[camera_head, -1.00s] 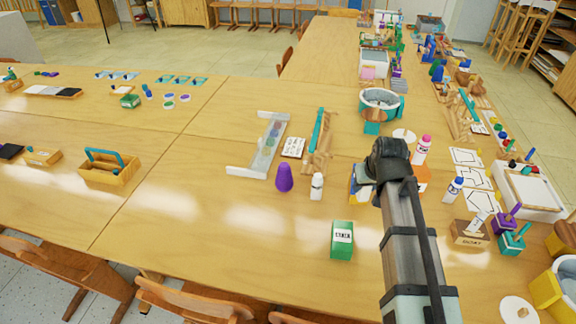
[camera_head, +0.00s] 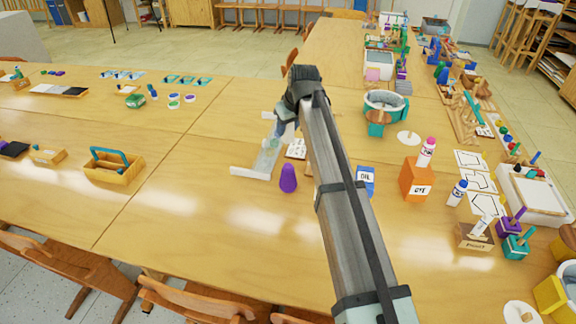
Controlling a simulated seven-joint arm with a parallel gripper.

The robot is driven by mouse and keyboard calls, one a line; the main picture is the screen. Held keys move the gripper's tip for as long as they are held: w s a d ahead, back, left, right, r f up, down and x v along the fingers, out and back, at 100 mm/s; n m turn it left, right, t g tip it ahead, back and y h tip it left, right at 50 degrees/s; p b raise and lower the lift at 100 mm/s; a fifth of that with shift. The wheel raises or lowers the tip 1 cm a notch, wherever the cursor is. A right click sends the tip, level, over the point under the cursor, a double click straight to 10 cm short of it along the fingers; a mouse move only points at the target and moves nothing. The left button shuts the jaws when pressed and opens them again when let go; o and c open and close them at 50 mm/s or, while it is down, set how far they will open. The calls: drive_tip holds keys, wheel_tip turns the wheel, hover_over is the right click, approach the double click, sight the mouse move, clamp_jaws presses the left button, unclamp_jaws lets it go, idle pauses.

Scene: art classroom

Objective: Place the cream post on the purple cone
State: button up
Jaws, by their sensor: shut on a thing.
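The purple cone (camera_head: 288,179) stands upright on the table, left of my arm. I cannot pick out the cream post for certain in this view. My arm crosses the middle of the picture and hides part of the table right of the cone.
Right of my arm stand a blue box (camera_head: 365,180), an orange box (camera_head: 416,181) and a pink-capped bottle (camera_head: 426,152). A round teal-and-white tub (camera_head: 385,104) is farther back. A wooden caddy (camera_head: 112,168) is at the left. The table front left of my arm is clear.

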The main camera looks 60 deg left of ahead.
drive_tip(key=shift+d+f, duration=0.1)
drive_tip(key=shift+f, duration=4.95)
drive_tip(key=shift+f, duration=0.1)
drive_tip(key=o, duration=1.1)
drive_tip(key=v, duration=1.2)
drive_tip(key=shift+w, duration=0.15)
drive_tip(key=shift+w, duration=0.1)
